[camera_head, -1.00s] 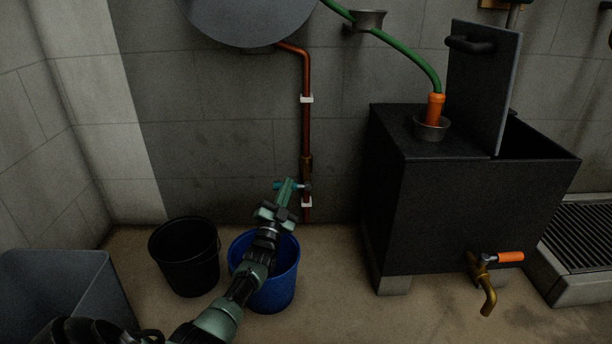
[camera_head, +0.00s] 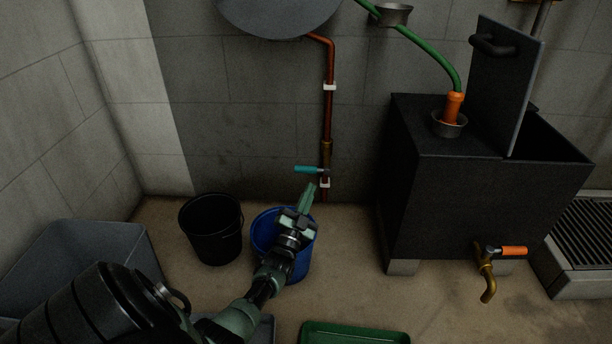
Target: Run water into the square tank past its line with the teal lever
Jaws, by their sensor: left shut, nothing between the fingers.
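The teal lever (camera_head: 306,169) sits on a valve low on the copper pipe (camera_head: 328,120) at the back wall. It points left, level. My left gripper (camera_head: 309,190) is shut and empty, just below and in front of the lever; a small gap shows between them in the picture. The dark square tank (camera_head: 470,200) stands at the right with its lid (camera_head: 507,90) raised. A green hose (camera_head: 427,55) ends in an orange nozzle (camera_head: 453,107) in a cup on the tank top. The water level and the line inside the tank are hidden. My right gripper is out of view.
A blue bucket (camera_head: 267,238) stands under my left gripper, with a black bucket (camera_head: 213,232) left of it. A brass tap with an orange lever (camera_head: 513,251) is on the tank's front. A grey bin (camera_head: 85,245) and green tray (camera_head: 355,334) are nearer.

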